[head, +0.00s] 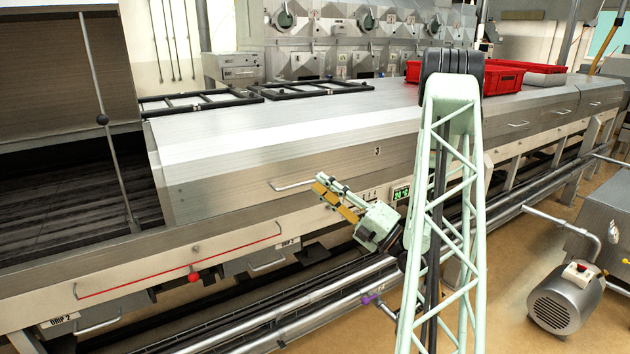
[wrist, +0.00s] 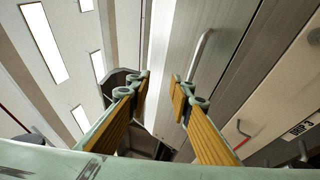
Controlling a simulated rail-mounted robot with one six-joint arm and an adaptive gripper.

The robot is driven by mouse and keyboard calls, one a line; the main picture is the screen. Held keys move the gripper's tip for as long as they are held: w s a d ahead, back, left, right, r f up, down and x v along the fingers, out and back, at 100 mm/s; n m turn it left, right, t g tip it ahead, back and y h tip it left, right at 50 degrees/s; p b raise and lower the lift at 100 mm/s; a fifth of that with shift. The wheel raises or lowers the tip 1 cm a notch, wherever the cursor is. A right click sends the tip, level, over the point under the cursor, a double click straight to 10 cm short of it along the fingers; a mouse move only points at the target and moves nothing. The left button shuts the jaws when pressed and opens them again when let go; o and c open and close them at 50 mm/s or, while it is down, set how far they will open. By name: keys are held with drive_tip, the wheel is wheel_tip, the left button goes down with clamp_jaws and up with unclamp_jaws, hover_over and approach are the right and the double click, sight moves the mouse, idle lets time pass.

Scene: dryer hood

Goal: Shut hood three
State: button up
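Hood three (head: 300,145) is the long brushed-metal hood marked 3 in the middle of the head view. It lies down over the machine, its front lower edge along the frame, and I see no clear gap there. Its bar handle (head: 290,186) is at the lower front; it also shows in the wrist view (wrist: 198,60). My gripper (head: 320,183) is just right of the handle, fingers pointing up and left. In the wrist view my gripper (wrist: 161,84) has its fingers apart with nothing between them. The handle is beyond the right finger, apparently not touched.
A raised hood (head: 65,60) at the left leaves a dark open bay, with a thin rod (head: 108,125) standing there. A red pull line (head: 180,262) and rails run along the front below. Red crates (head: 490,77) sit on top. A motor (head: 562,300) stands at right.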

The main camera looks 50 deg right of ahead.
drive_tip(key=shift+v, duration=1.85)
